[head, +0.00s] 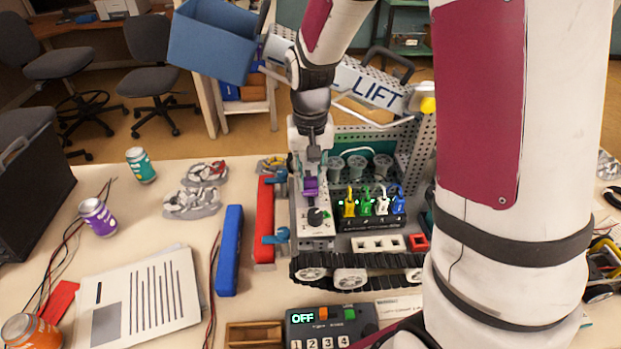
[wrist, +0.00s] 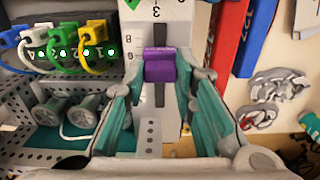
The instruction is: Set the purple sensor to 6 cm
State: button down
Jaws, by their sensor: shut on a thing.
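The purple sensor (head: 311,187) is a small purple block on a pale upright-slotted rail (head: 298,218) at the left side of the tracked robot. In the wrist view the purple sensor (wrist: 160,66) sits across a dark slot, beside small printed scale numbers (wrist: 129,48). One looks like an 8, with a 6 or 9 near the block; the exact reading is unclear. My gripper (head: 311,170) reaches down from above onto the sensor. In the wrist view my gripper (wrist: 161,80) has its teal-sided fingers on either side of the block, shut on it. The contact faces are partly hidden.
Yellow, green, white and blue plugs (head: 382,203) sit to the right. Red (head: 265,220) and blue (head: 230,250) bars lie left. A panel reading OFF (head: 325,325) is in front.

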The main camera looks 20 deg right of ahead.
aim_at(311, 179)
jog(key=c, duration=1.3)
grip_release()
notch_tip(311, 179, up, 12)
jog(key=shift+s, duration=0.1)
jog(key=s+r+n+t, duration=0.1)
jog(key=s+r, duration=0.1)
jog(key=s, duration=0.4)
jog(key=s+r+n+t, duration=0.1)
jog(key=s+r+t, duration=0.1)
jog(key=s, duration=0.5)
jog(key=s+r+n+t, duration=0.1)
jog(key=s+r, duration=0.1)
jog(key=s, duration=0.5)
jog(key=shift+s+a+r+n+t, duration=0.2)
jog(key=shift+s+a+n+t, duration=0.1)
jog(key=shift+a+t, duration=0.1)
